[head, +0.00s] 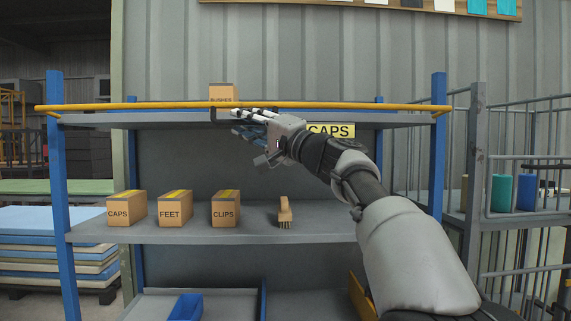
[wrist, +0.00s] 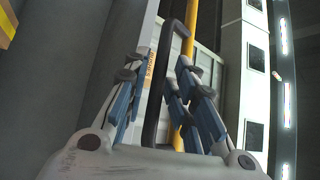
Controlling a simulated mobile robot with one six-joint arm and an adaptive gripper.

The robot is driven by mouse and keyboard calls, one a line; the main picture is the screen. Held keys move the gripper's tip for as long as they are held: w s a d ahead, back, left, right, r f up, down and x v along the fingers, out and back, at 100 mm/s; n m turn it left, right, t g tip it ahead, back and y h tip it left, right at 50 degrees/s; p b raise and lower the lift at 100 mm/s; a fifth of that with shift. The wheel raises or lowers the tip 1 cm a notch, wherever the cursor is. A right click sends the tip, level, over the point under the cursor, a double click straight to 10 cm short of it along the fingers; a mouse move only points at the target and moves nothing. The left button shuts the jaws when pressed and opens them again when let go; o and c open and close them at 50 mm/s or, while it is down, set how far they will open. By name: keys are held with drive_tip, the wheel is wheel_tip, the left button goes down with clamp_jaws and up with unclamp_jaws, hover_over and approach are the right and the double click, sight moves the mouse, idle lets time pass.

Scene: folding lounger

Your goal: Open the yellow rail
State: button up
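The yellow rail (head: 370,106) runs level across the front of the top shelf, between the blue posts. A dark handle (head: 213,115) sits on the rail near its middle, partly hidden by my gripper. My gripper (head: 238,121) is at the handle, in front of the top shelf. In the wrist view, the fingers (wrist: 164,72) are spread apart, with the black handle bar (wrist: 153,112) between them. Gaps show beside the bar, so the fingers do not look closed on it. Part of the yellow rail (wrist: 190,30) shows behind the handle.
A cardboard box (head: 223,92) stands on the top shelf behind the rail. The middle shelf (head: 330,225) holds boxes marked CAPS (head: 118,206), FEET (head: 172,208) and CLIPS (head: 226,208), and a brush (head: 285,211). A metal cage (head: 510,200) stands at the right.

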drive_tip(key=s+d+f+b, duration=0.2)
drive_tip(key=d+f, duration=0.4)
drive_tip(key=s+d+f+b, duration=0.2)
drive_tip(key=s+d+f, duration=0.1)
drive_tip(key=d+f, duration=0.3)
drive_tip(key=shift+s+d+f, duration=0.15)
drive_tip(key=shift+s+d, duration=0.2)
drive_tip(key=shift+d, duration=0.2)
idle(1.1)
idle(0.3)
drive_tip(key=v, duration=1.2)
